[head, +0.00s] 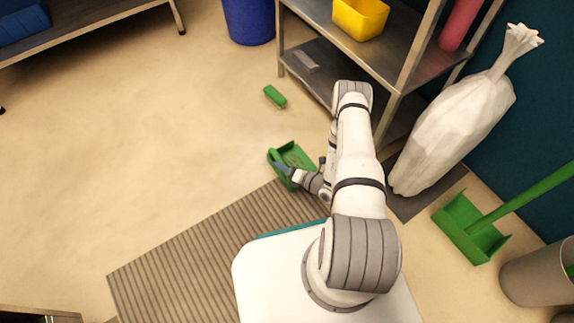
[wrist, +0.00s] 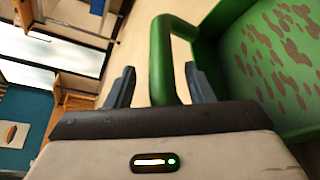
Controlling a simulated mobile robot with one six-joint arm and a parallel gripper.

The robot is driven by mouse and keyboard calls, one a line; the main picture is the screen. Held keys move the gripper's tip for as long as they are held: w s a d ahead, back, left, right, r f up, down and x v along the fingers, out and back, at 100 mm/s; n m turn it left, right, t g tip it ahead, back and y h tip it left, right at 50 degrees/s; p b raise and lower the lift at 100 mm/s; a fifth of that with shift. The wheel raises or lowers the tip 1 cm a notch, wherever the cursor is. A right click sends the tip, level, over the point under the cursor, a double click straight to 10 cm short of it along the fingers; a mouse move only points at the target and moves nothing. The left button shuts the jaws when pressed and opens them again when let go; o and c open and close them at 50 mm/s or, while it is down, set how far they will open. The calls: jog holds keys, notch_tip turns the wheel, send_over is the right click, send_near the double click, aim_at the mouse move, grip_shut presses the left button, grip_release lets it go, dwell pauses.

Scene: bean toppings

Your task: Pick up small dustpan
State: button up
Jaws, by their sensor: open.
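The small green dustpan (head: 297,156) lies on the floor in the head view, just beyond the striped mat, with brownish specks in its pan. In the wrist view its pan (wrist: 270,70) fills the right side, and its looped handle (wrist: 160,60) rises between my two dark fingers. My gripper (wrist: 158,85) is open, with one finger on each side of the handle. The left finger stands apart from the handle; the right finger is close to it, and I cannot tell if it touches. In the head view my gripper (head: 284,168) is at the dustpan's handle end.
A small green brush-like block (head: 275,96) lies on the floor. A metal shelf (head: 330,75) holds a yellow bin (head: 360,16). A white sack (head: 450,125) and a larger long-handled green dustpan (head: 465,228) stand right. A striped mat (head: 190,255) lies in front; the left floor is clear.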

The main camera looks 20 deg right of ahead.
jog(key=shift+d, duration=0.1)
jog(key=shift+c, duration=0.3)
jog(key=shift+d, duration=0.15)
grip_shut()
jog(key=shift+w, duration=0.1)
